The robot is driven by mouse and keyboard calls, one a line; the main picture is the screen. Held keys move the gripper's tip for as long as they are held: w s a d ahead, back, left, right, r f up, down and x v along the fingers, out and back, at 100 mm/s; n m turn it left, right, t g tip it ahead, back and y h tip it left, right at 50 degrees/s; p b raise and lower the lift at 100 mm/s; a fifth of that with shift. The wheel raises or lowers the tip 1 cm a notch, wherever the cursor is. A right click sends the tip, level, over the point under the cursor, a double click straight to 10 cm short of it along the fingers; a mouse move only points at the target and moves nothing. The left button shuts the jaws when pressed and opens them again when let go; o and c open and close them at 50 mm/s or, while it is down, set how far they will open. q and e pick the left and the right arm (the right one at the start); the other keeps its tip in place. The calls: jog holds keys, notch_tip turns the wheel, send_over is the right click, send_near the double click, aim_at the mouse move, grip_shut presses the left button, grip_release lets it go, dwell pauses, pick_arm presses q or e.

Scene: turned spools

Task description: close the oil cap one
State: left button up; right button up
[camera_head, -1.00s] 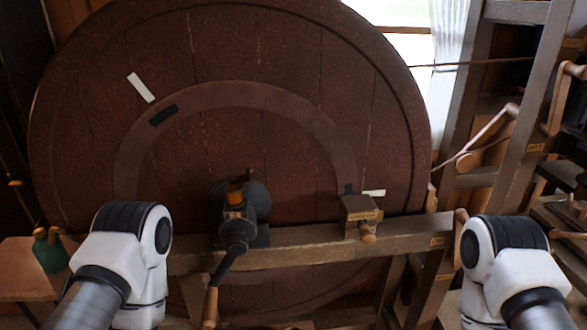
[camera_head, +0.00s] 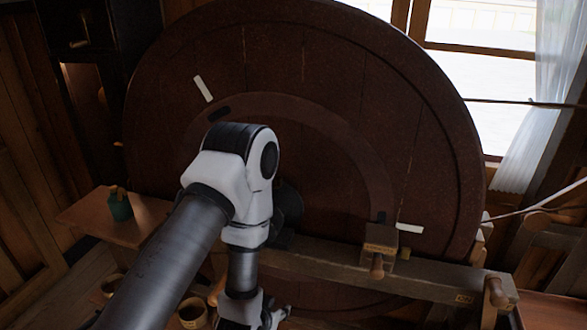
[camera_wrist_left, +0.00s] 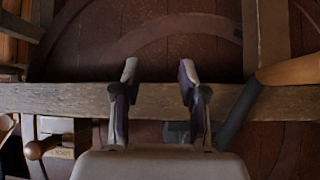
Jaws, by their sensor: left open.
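No oil cap can be made out now. The dark bearing housing (camera_head: 287,207) at the middle of the big wheel shows only partly in the head view, because my left arm covers the rest. My left gripper (camera_head: 268,318) is low in the head view, below the beam's left part. In the left wrist view its two fingers (camera_wrist_left: 158,82) stand apart with nothing between them, in front of the wooden beam (camera_wrist_left: 70,100). A dark block (camera_wrist_left: 178,132) shows behind the fingers. The crank's wooden handle (camera_wrist_left: 290,71) is to their right. My right gripper is out of view.
The large brown wheel (camera_head: 330,60) fills the back. The beam (camera_head: 440,282) carries a small wooden block (camera_head: 380,238) with a peg. A green bottle (camera_head: 119,207) stands on a side shelf (camera_head: 85,212) at left. A round container (camera_head: 193,313) is low beside my left arm.

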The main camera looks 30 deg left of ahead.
pick_arm(q)
jog(key=w+a+r+n+t+y+p, duration=0.1)
jog(key=w+a+r+t+y+p, duration=0.15)
jog(key=r, duration=0.65)
jog(key=w+a+r+n+t+y+p, duration=0.1)
jog(key=w+a+r+t, duration=0.2)
jog(key=r, duration=0.5)
jog(key=w+a+r+t+y+p, duration=0.1)
jog(key=w+r+t+p, duration=0.1)
jog(key=w+r, duration=0.5)
jog(key=w+p, duration=0.1)
jog(key=w+a+r+p, duration=0.1)
jog(key=w+a+p, duration=0.1)
jog(key=w, duration=0.1)
jog(key=shift+r, duration=0.25)
jog(key=shift+w+a+f, duration=0.15)
jog(key=shift+w+a, duration=0.05)
jog(key=shift+w, duration=0.05)
jog(key=shift+d, duration=0.1)
grip_shut()
